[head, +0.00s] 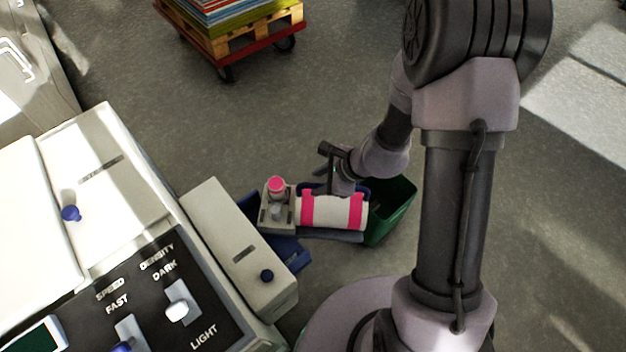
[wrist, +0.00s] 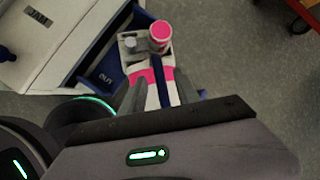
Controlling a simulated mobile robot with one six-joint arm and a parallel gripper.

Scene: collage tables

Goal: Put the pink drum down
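The pink drum (head: 333,211) is a white cylinder with a pink band near each end. It lies on its side in the head view, between a grey block and a green bin. My gripper (head: 342,190) is over the drum's top from above and behind. In the wrist view my gripper's fingers (wrist: 158,92) stand on either side of the drum (wrist: 142,76), with part of it between them. A dark blue strip also shows between the fingers. The fingers look closed on the drum, but their contact points and the drum's underside are hidden.
A grey block (head: 264,219) with a pink-topped cylinder (head: 276,186) stands left of the drum. A green bin (head: 396,215) is on the right. A pallet cart (head: 235,45) stands behind on open floor.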

